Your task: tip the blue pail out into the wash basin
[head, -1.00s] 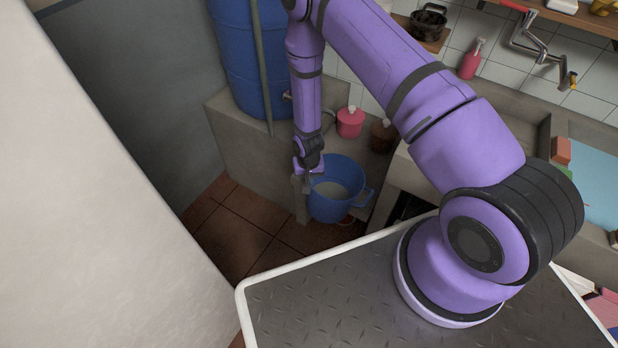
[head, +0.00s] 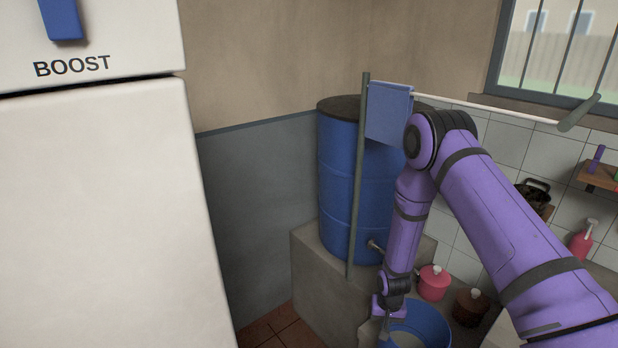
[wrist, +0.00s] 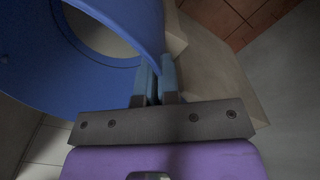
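The blue pail (head: 436,316) is at the bottom of the head view, cut off by the frame's lower edge, with something pale grey inside. My gripper (head: 384,326) is at its left rim. In the wrist view the pail (wrist: 45,75) fills the upper left, and its wall runs down to my gripper (wrist: 156,88). The two fingers are close together with the rim between them. I cannot tell whether the pail rests on anything. The wash basin is not clearly in view now.
A blue barrel (head: 338,190) with a tap stands on a concrete ledge (head: 322,275) behind my arm. A grey pole (head: 358,190) rises by the barrel. A white cabinet (head: 100,210) fills the left.

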